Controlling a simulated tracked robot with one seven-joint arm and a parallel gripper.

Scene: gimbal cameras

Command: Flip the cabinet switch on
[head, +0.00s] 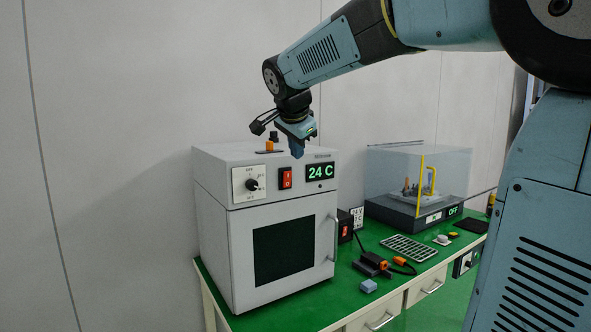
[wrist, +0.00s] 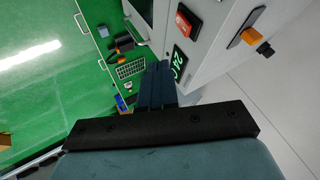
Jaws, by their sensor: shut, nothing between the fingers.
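The light grey cabinet (head: 213,235) stands on the green bench with a dark window in its door. A red rocker switch (head: 286,178) is on its upper front panel, between a dial (head: 249,183) and a display reading 24 C (head: 320,172). In the wrist view the red switch (wrist: 187,22) and the display (wrist: 179,63) show at the top. My gripper (head: 297,151) is shut and empty, pointing down near the cabinet's top front edge, above and slightly right of the switch and apart from it. In the wrist view its fingers (wrist: 157,85) are together. I cannot tell the switch's position.
An orange and black connector (head: 270,147) sits on the cabinet top. To the right are a small red-switched box (head: 345,226), a clear-covered device (head: 418,185) marked OFF, a grey grid tray (head: 409,247), a black-and-orange tool (head: 372,264) and a blue block (head: 368,286).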

